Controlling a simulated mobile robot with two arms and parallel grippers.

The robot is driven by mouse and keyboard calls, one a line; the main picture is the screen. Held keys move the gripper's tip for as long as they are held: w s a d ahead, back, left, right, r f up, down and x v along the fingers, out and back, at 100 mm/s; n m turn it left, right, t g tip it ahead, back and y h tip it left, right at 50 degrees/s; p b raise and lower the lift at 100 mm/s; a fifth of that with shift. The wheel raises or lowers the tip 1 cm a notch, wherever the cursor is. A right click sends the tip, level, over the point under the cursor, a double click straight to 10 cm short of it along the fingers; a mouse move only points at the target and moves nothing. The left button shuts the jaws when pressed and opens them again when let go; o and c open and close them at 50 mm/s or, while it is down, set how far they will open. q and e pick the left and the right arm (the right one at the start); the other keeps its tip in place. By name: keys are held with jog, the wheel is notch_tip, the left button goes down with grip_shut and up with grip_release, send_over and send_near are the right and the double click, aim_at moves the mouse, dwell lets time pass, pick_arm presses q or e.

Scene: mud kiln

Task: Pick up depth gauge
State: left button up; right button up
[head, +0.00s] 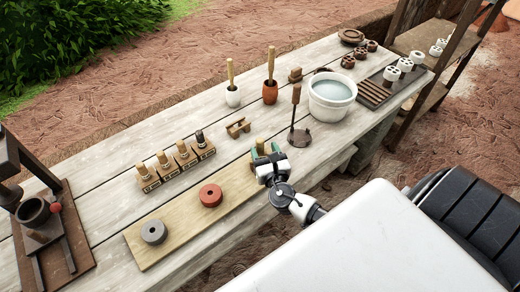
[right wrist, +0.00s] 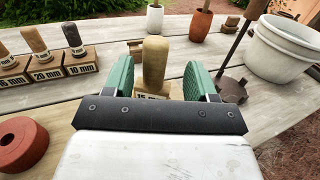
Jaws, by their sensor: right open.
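A wooden peg handle on a small block marked "15 mm", which looks like the depth gauge (right wrist: 155,62), stands upright between the fingers of my right gripper (right wrist: 159,78). In the head view the gauge's handle top (head: 260,145) shows just beyond my right gripper (head: 267,155), at the far end of the light board (head: 180,226). The green-padded fingers are open, one on each side of the handle, with a visible gap to it. The block's lower part is hidden by the gripper body. My left gripper is not in view.
Several similar pegged blocks (head: 173,162) stand in a row to the left. A red ring (head: 210,195) and a grey ring (head: 153,232) lie on the board. A round-based stand (head: 300,137) and a white water bucket (head: 332,95) are right of the gripper.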

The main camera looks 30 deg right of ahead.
aim_at(258, 140)
jog(key=w, duration=0.2)
jog(key=w+p, duration=0.1)
jog(key=w, duration=0.1)
jog(key=shift+d+r, duration=0.2)
jog(key=shift+r, duration=0.2)
jog(key=shift+w+d+f, duration=0.1)
jog(key=shift+w+d, duration=0.05)
jog(key=shift+w, duration=0.2)
jog(key=shift+s, duration=0.1)
jog(key=shift+c, duration=1.2)
grip_shut()
